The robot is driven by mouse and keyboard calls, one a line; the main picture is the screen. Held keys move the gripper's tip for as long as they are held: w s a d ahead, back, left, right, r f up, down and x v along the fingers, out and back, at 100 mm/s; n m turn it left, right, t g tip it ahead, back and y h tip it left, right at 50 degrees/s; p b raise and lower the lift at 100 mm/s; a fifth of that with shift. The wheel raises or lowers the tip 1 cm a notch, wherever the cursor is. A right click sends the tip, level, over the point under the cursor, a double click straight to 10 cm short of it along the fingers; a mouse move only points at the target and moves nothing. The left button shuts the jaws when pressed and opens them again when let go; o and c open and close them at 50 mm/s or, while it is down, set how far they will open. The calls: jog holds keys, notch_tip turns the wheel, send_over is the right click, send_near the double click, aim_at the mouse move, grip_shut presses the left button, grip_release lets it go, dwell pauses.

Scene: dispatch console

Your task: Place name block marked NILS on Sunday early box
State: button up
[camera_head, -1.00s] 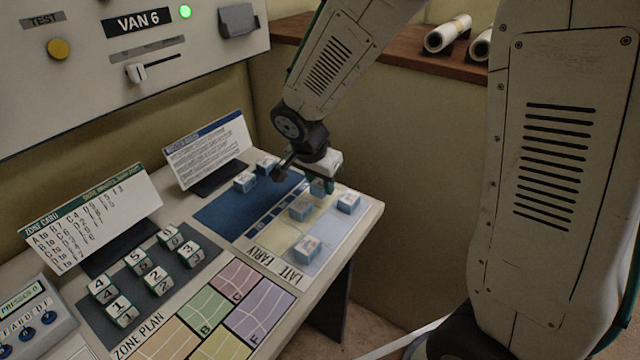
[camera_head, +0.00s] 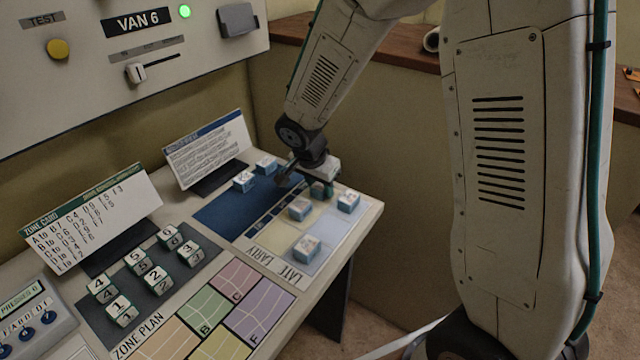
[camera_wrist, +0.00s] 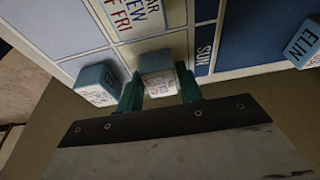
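My gripper (camera_head: 322,190) is low over the far end of the roster board (camera_head: 318,262). In the wrist view, its two green fingers (camera_wrist: 160,88) stand on either side of a blue-and-white name block (camera_wrist: 157,66). The block sits in a cream early box beside the label SUN (camera_wrist: 203,57). Its lettering is too small to read, and I cannot tell whether the fingers press on it. Another block (camera_wrist: 97,85) is just left, in the pale late column; it also shows in the head view (camera_head: 348,202). No legible NILS shows.
More blocks sit on the roster (camera_head: 301,209) (camera_head: 306,248). Two stand on the dark blue pad (camera_head: 225,215), one marked ELIN (camera_wrist: 302,45). Numbered blocks (camera_head: 160,280), the zone plan (camera_head: 205,325) and two upright cards lie left. The table's right edge is close.

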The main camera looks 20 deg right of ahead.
jog(key=shift+o, duration=1.2)
jog(key=shift+r, duration=0.1)
jog(key=v, duration=1.2)
jog(key=s+d+r+n+y, duration=0.1)
jog(key=s+d+r+n, duration=0.1)
jog(key=s, duration=0.7)
jog(key=s+d+r+n+y, duration=0.1)
jog(key=s+d+r+n, duration=0.1)
jog(key=s+n, duration=0.3)
jog(key=s+d+r+n, duration=0.2)
jog(key=s+r+n, duration=0.2)
jog(key=s, duration=0.9)
jog(key=shift+r+g+y, duration=0.35)
jog(key=shift+g+y, duration=0.05)
